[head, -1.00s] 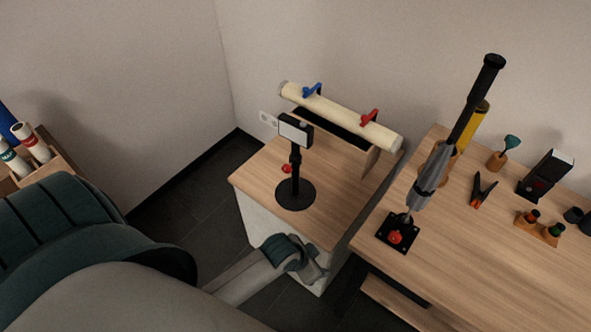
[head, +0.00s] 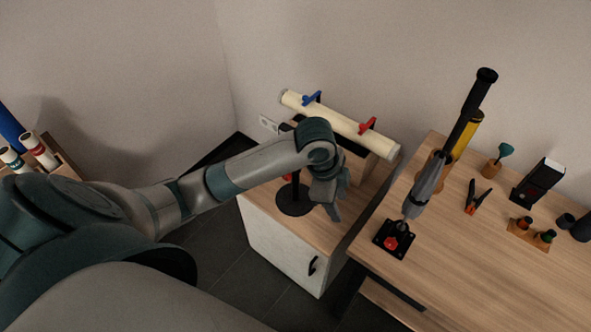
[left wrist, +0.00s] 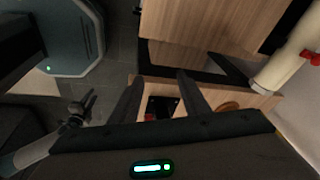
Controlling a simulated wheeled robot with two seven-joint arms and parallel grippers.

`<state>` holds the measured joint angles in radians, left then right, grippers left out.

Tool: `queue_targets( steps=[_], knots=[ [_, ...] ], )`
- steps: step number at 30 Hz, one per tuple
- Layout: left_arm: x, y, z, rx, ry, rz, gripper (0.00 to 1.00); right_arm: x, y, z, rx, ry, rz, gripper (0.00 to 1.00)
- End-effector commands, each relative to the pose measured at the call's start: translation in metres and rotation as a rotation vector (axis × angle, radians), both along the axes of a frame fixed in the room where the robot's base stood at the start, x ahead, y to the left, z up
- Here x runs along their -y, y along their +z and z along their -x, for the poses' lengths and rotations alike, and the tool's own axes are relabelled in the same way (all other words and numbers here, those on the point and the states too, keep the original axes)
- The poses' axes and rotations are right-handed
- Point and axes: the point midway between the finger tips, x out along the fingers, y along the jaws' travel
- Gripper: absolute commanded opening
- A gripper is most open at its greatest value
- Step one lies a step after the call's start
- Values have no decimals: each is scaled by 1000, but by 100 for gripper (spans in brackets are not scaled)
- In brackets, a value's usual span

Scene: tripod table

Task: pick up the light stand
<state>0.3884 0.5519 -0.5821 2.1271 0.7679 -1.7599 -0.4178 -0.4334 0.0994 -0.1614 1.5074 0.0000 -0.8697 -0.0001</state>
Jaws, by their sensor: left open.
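The light stand (head: 294,199) stands on the small cabinet (head: 318,236). In the head view its round black base and a bit of red knob show; my left arm hides most of its pole and its lamp head. My left gripper (head: 334,211) hangs fingers down just right of the base, in front of or above the cabinet top; the gap to the stand is unclear. In the left wrist view the left gripper (left wrist: 160,80) is open with nothing between its fingers, and I cannot make out the stand. A dark gripper, seemingly my right one (left wrist: 80,107), shows at lower left.
A cream roll (head: 338,119) with blue and red clamps lies along the cabinet's back. To the right, a workbench (head: 460,255) carries a tall monopod (head: 427,183) on a black plate, an orange-tipped clamp (head: 474,199) and small holders. A crate of tubes stands far left.

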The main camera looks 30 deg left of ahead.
Motion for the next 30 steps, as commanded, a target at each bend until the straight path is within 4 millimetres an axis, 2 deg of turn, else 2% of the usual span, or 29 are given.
queue_targets(
  steps=[1,6,11,15,21,24,30],
  knots=[
    [-11,12,-14,4,-32,-29,42,1,-15,9,-12,1,1,31],
    [-43,50,-42,-19,-143,-110,42,5,-59,37,-32,6,3,31],
    [-80,93,-65,-48,-215,-178,42,10,-94,68,-51,11,6,31],
    [-115,136,-79,-79,-258,-223,42,16,-120,99,-70,15,9,31],
    [-160,196,-87,-119,-290,-251,42,24,-146,141,-90,20,13,31],
    [-175,218,-86,-133,-298,-252,42,27,-153,156,-97,22,14,31],
    [-190,240,-84,-146,-305,-249,42,31,-159,172,-103,24,16,31]
  ],
)
